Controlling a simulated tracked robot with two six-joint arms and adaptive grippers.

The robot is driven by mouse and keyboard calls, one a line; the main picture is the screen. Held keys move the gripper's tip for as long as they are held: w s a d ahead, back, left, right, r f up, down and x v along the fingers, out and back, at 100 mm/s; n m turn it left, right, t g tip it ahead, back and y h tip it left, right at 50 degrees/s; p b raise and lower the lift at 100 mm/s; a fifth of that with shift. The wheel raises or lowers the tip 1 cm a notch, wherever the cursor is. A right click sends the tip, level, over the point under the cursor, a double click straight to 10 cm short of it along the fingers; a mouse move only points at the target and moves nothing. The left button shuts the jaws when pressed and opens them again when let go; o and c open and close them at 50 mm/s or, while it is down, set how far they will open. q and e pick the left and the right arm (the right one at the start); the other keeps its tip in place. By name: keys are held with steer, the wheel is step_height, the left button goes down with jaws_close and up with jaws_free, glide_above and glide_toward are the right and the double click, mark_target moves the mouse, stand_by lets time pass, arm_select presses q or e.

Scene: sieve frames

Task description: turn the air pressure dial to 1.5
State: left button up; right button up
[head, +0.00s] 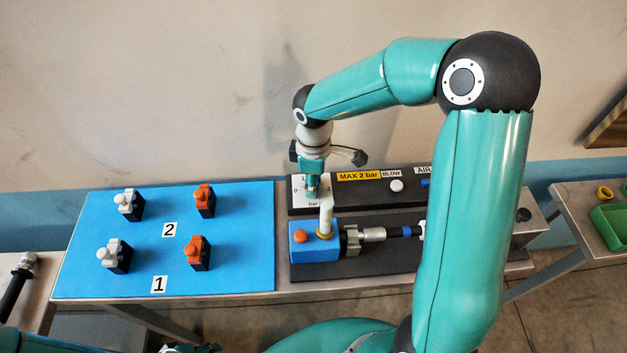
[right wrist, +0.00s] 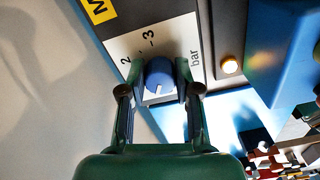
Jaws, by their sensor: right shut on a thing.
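The air pressure dial is a blue knob (right wrist: 160,72) on a white scale plate (right wrist: 128,46) marked 2, 3 and "bar" in the right wrist view. In the head view the plate (head: 299,202) is at the left end of a dark panel, with its knob mostly hidden by my gripper. My right gripper (head: 312,190) points down onto the dial. In the right wrist view its fingertips (right wrist: 157,88) are on both sides of the knob, shut on it. A small pale mark shows on the knob; I cannot read its setting. My left gripper is not in clear view.
The panel has a yellow "MAX 2 bar" label (head: 358,176) and a white BLOW button (head: 397,186). A blue block (head: 315,250) with an orange button and a pale upright piece stands close in front. A blue board (head: 90,275) with several grey and orange clamps lies left.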

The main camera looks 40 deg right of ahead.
jaws_close()
steer(key=shift+f+m+b, duration=0.15)
steer(key=shift+m+b, duration=0.9)
steer(key=shift+m, duration=0.05)
steer(key=m+b, duration=0.2)
steer(key=m, duration=0.1)
steer(key=shift+m, duration=0.3)
steer(key=m+b, duration=0.2)
steer(key=m, duration=0.1)
steer(key=shift+a, duration=0.1)
steer(key=shift+m+b, duration=0.6)
steer(key=shift+m, duration=0.9)
steer(key=shift+r, duration=0.2)
steer(key=o, duration=1)
jaws_free()
steer(key=shift+r, duration=0.1)
